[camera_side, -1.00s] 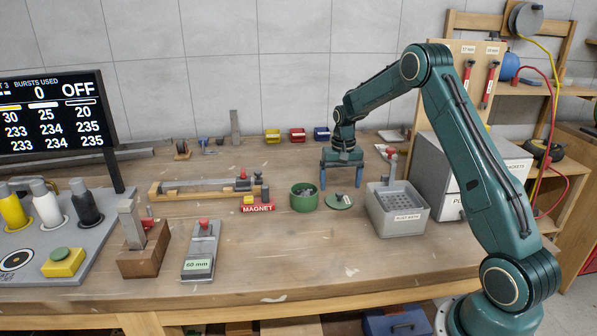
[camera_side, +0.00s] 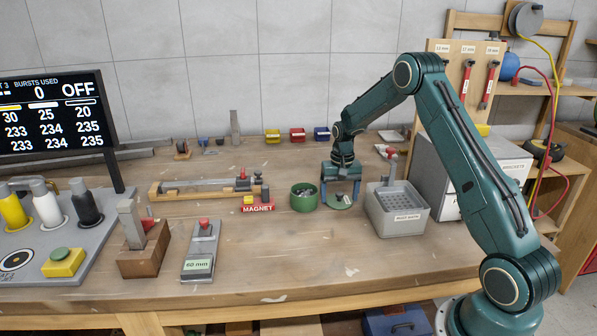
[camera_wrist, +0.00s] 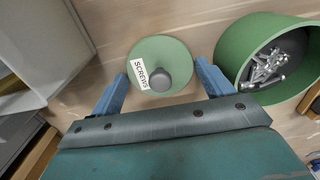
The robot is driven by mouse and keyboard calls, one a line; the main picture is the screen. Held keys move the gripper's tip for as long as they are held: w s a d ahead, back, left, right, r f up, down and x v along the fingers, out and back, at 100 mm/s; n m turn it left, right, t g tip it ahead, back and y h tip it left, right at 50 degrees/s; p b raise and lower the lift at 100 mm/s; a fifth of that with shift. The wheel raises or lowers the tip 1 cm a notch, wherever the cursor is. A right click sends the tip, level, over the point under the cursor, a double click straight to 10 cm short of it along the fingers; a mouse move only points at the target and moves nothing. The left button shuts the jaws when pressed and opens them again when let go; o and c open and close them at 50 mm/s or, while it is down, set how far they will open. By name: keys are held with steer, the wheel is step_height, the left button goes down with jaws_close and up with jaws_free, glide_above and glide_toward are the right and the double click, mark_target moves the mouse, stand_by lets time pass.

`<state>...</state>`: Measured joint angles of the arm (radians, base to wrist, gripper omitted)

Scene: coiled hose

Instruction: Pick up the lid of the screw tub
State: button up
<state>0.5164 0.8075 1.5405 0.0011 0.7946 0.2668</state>
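The lid (camera_side: 340,203) is a flat green disc lying on the bench just right of the green screw tub (camera_side: 304,198). In the wrist view the lid (camera_wrist: 175,50) shows a dark round knob and a white "SCREWS" label. The tub (camera_wrist: 240,62) is open there, with silver screws inside. My gripper (camera_side: 340,200) points down over the lid, its two blue fingers apart. In the wrist view the fingers of my gripper (camera_wrist: 160,75) stand on either side of the lid's near part, with nothing held between them. Whether the fingertips touch the bench cannot be told.
A grey bath box (camera_side: 400,222) stands close on the right, with a red-topped item behind it. The red magnet block (camera_side: 258,208) lies left of the tub. Bench space in front of the lid is clear.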

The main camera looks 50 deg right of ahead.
mark_target(339, 193)
steer(key=c, duration=0.5)
steer(key=shift+r, duration=0.15)
step_height(339, 193, up, 20)
steer(key=shift+f, duration=0.1)
stand_by(0.4)
steer(key=shift+f, duration=0.1)
stand_by(0.4)
steer(key=shift+m, duration=0.5)
steer(key=w+a+f, duration=0.3)
steer(key=a, duration=0.1)
steer(key=w+a+f, duration=0.4)
steer(key=shift+w+f, duration=0.2)
steer(key=shift+w, duration=0.05)
